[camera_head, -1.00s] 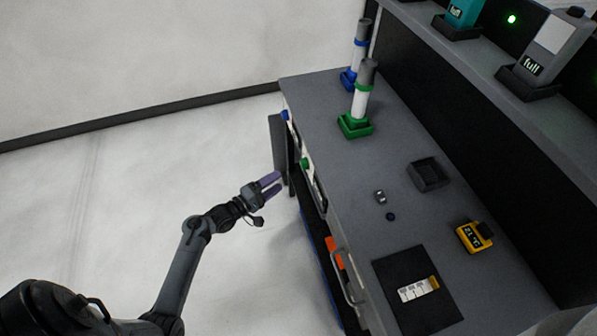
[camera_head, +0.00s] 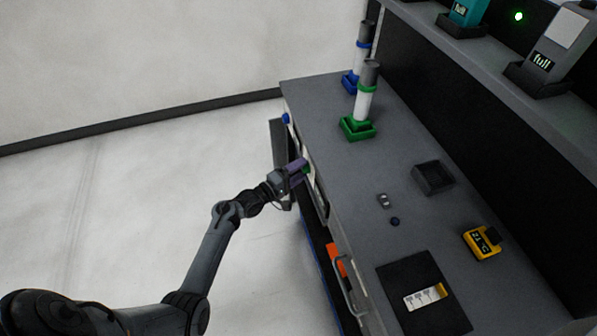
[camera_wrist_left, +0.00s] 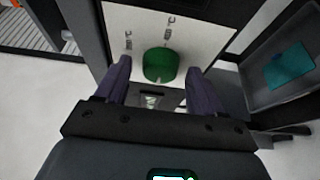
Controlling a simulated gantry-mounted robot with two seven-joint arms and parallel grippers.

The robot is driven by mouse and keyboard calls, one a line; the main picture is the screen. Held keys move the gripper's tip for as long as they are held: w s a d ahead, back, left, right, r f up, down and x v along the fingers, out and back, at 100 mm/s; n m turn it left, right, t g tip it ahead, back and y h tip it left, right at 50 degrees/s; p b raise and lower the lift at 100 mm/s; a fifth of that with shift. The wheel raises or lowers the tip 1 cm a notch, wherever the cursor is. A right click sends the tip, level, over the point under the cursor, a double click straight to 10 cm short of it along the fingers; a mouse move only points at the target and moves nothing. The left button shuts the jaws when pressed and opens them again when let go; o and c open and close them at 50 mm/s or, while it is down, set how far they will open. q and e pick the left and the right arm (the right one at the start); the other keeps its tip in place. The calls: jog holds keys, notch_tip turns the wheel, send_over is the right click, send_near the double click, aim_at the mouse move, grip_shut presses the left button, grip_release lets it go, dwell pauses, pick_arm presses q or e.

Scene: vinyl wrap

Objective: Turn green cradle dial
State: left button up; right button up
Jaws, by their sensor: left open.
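The green dial (camera_wrist_left: 161,65) is a round knob on a white panel (camera_wrist_left: 190,25) at the bench's side. In the left wrist view it lies ahead of and between the purple fingers of my left gripper (camera_wrist_left: 160,88), which is open. In the head view my left gripper (camera_head: 298,168) is at the bench's left side, and only a sliver of the green dial (camera_head: 307,169) shows by the fingertips. I cannot tell whether the fingers touch it. The green cradle (camera_head: 357,128) stands on the bench top and holds an upright white tube with a green band (camera_head: 364,100). My right gripper is not in view.
A blue cradle with a tube (camera_head: 361,62) stands farther back, and a blue knob (camera_head: 285,118) is on the bench's side. A drawer handle (camera_head: 350,285) sticks out nearer. A black tray (camera_head: 432,177) and yellow device (camera_head: 481,242) lie on the bench top (camera_head: 340,170).

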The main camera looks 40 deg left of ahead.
pick_arm(q)
jog(key=c, duration=1)
jog(key=shift+c, duration=0.2)
jog(key=shift+f+m, duration=0.1)
jog(key=shift+m, duration=0.2)
jog(key=shift+w+a+f+m+g+h+b, duration=0.1)
jog(key=shift+a+m+g+h+b, duration=0.2)
jog(key=shift+m+h+b, duration=2.8)
jog(key=shift+w+a+f+m+g+h+b, duration=0.15)
jog(key=shift+m+g+h+b, duration=0.45)
jog(key=shift+m+b, duration=4.7)
jog(key=shift+w+a+f+m+g+h+b, duration=0.15)
jog(key=shift+m+h+b, duration=1.65)
jog(key=shift+m, duration=5)
jog(key=shift+r+h, duration=0.1)
jog(key=shift+h, duration=0.3)
